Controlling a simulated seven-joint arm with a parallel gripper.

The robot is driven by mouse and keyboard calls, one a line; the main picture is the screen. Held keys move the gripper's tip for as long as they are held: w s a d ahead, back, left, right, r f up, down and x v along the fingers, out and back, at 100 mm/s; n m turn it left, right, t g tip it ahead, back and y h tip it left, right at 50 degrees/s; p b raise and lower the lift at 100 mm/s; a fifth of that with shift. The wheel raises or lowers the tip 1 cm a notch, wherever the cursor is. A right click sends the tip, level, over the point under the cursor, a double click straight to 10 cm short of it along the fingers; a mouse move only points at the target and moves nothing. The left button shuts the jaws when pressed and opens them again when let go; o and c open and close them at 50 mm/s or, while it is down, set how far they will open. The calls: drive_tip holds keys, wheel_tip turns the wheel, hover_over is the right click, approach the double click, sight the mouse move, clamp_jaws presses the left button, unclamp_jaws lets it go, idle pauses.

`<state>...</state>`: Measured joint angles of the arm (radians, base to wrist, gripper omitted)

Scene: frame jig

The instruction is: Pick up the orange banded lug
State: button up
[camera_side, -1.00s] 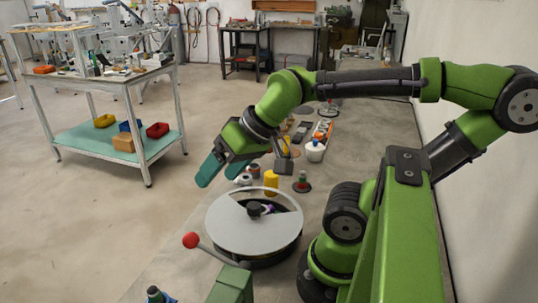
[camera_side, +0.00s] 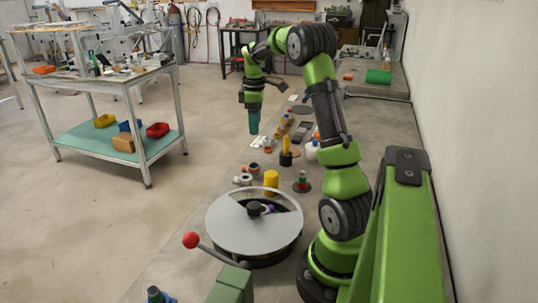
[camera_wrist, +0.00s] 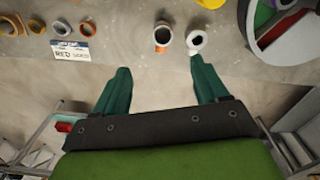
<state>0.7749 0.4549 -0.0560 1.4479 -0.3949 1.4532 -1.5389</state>
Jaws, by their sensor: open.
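A short, hollow lug with a pale rim and an orange-brown band (camera_wrist: 162,36) stands on the bench near the top middle of the wrist view. It looks like the small orange and white piece (camera_side: 254,168) in the side view. Several orange and brass rings, one of them here (camera_wrist: 61,27), stand at the upper left of the wrist view, so which is the orange banded lug is not certain. My gripper (camera_side: 254,130) points down with teal fingers, open and empty. In the wrist view its fingertips (camera_wrist: 159,68) are apart, with the banded piece beyond the gap between them.
A white ring (camera_wrist: 196,41) stands close to the right of the banded piece. A printed card (camera_wrist: 70,50) lies by the rings. A round grey-lidded turntable (camera_side: 235,232), a yellow cylinder (camera_side: 271,181) and a dark cup (camera_side: 286,158) stand on the bench.

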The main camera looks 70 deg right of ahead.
drive_tip(key=n, duration=0.1)
hover_over(254, 165)
drive_tip(key=s+a, duration=0.1)
drive_tip(key=a, duration=0.1)
drive_tip(key=f, duration=1.1)
drive_tip(key=shift+s+d+f, duration=0.2)
drive_tip(key=shift+d+f, duration=0.05)
drive_tip(key=shift+f, duration=0.05)
drive_tip(key=shift+w+f, duration=0.15)
drive_tip(key=shift+f, duration=1.2)
drive_tip(key=shift+w+f, duration=0.15)
drive_tip(key=shift+f, duration=1.15)
drive_tip(key=c, duration=1.1)
drive_tip(key=shift+r, duration=0.1)
